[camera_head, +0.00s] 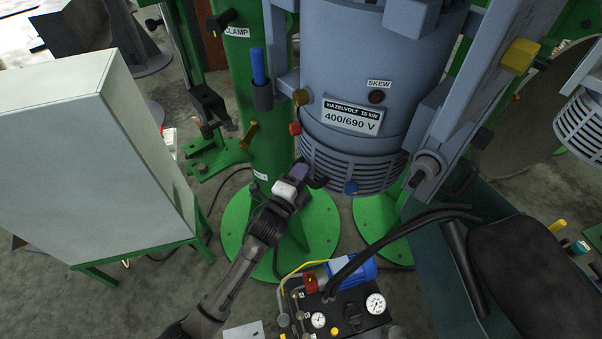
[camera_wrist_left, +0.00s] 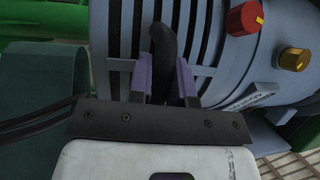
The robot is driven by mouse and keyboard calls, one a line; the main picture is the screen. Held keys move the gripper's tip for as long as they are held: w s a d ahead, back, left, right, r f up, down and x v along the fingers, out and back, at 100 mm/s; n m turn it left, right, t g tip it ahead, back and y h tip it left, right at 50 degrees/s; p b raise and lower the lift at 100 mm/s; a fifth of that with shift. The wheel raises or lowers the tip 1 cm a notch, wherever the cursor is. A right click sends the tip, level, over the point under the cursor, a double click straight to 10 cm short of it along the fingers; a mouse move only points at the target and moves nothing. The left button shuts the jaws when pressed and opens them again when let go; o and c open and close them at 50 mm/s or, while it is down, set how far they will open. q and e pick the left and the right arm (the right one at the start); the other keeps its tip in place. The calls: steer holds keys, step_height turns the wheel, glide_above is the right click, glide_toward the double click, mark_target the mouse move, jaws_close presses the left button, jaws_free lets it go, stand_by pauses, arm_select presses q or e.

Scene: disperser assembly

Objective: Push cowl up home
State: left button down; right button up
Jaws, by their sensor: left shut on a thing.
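The cowl (camera_head: 345,172) is the grey-blue slatted cover at the lower end of the large motor (camera_head: 375,60). Its slats also fill the left wrist view (camera_wrist_left: 215,40). My left gripper (camera_head: 304,176) is at the lower left side of the cowl. In the left wrist view, its two purple fingers (camera_wrist_left: 166,80) are shut on a dark curved handle (camera_wrist_left: 165,45) in front of the slats. The handle also shows small in the head view (camera_head: 319,182). I cannot tell whether a gap remains between cowl and motor. My right gripper is not in view.
A red knob (camera_head: 295,129) and a blue knob (camera_head: 351,187) sit near the cowl. A green post (camera_head: 246,100) stands to its left, a grey cabinet (camera_head: 90,160) further left. A pump unit with gauges (camera_head: 375,303) stands below. Grey floor shows between them.

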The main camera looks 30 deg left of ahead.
arm_select(q)
steer(key=shift+r, duration=0.55)
steer(key=c, duration=1.2)
jaws_free()
steer(key=shift+c, duration=0.2)
steer(key=shift+o, duration=0.9)
steer(key=shift+f, duration=0.15)
steer(key=shift+f, duration=0.1)
steer(key=shift+s+f, duration=0.15)
steer(key=shift+s, duration=0.35)
steer(key=s+f+b, duration=0.1)
steer(key=s, duration=1.1)
steer(key=shift+s+d+f, duration=0.25)
steer(key=shift+s+f, duration=0.05)
